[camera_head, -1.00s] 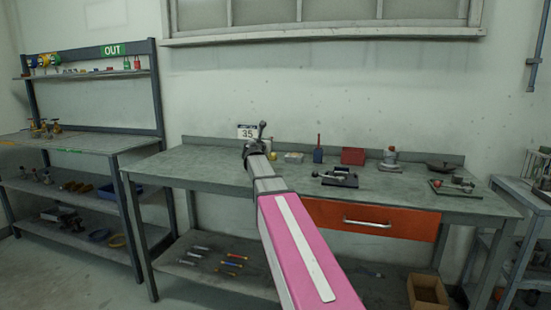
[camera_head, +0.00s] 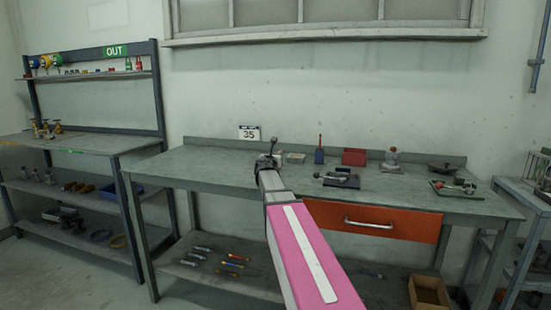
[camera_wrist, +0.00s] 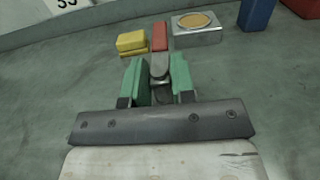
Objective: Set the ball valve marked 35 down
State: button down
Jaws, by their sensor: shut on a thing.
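My gripper (camera_wrist: 159,82) is shut, with its green pads on both sides of a grey metal piece with a red lever (camera_wrist: 160,38), which I take to be the ball valve. In the head view my gripper (camera_head: 267,161) is over the back left of the workbench (camera_head: 205,168), and the dark upper part of the valve (camera_head: 272,147) shows above it. The lower part of the valve is hidden, so I cannot tell whether it touches the bench.
A yellow block (camera_wrist: 131,41) and a grey box with a tan round top (camera_wrist: 197,27) are close beyond the gripper. Bench left of the gripper is clear.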

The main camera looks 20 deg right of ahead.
jog(key=shift+f, duration=0.1)
jog(key=c, duration=1)
grip_release()
jog(key=shift+o, duration=0.2)
